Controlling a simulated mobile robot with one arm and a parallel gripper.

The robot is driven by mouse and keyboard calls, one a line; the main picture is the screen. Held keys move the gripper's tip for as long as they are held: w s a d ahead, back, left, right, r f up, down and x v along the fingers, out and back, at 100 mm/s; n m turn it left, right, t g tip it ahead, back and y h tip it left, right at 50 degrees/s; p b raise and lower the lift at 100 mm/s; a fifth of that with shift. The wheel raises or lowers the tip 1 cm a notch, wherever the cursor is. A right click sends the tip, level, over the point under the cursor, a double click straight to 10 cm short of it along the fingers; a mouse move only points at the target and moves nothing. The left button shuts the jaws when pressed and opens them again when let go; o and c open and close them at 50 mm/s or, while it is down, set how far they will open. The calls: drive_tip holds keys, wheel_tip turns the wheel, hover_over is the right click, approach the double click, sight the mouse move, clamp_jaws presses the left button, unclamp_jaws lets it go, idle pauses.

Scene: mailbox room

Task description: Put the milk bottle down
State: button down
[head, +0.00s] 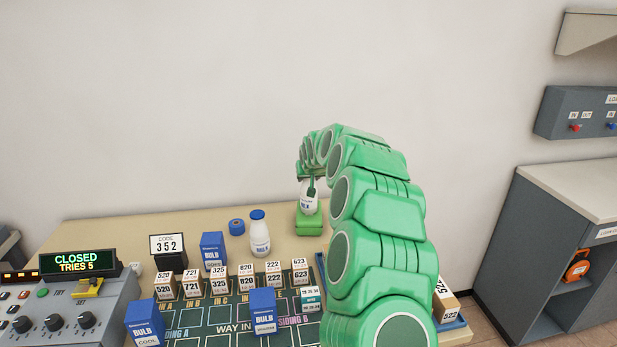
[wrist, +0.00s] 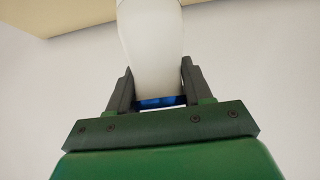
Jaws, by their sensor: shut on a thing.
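My gripper (head: 311,187) is shut on a white milk bottle (head: 307,203) at the back of the table, right of centre. In the wrist view the bottle (wrist: 152,45) sits between the two dark fingers (wrist: 153,92), with its blue cap (wrist: 158,101) near the palm. The bottle shows just above a green block (head: 309,226) on the table; I cannot tell whether they touch. A second milk bottle (head: 260,238) with a blue cap stands upright on the table to the left. My arm hides part of the table's right side.
A blue roll (head: 236,227), a blue bulb box (head: 213,250) and a code 352 sign (head: 168,246) stand left of the bottles. Several numbered small boxes line the dark board (head: 221,314) in front. A control panel (head: 75,318) reads CLOSED. The back left tabletop (head: 120,228) is clear.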

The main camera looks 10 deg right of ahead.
drive_tip(key=shift+c, duration=2.4)
unclamp_jaws()
drive_tip(key=v, duration=1.2)
drive_tip(key=shift+s+r, duration=0.1)
drive_tip(key=s+a+f+g, duration=0.1)
drive_tip(key=s+g, duration=0.4)
drive_tip(key=s, duration=2.6)
drive_tip(key=s+a+f+g, duration=0.1)
drive_tip(key=s+g, duration=0.4)
drive_tip(key=s, duration=2.7)
drive_tip(key=shift+f+g, duration=0.4)
drive_tip(key=shift+f, duration=0.35)
drive_tip(key=shift+s, duration=0.1)
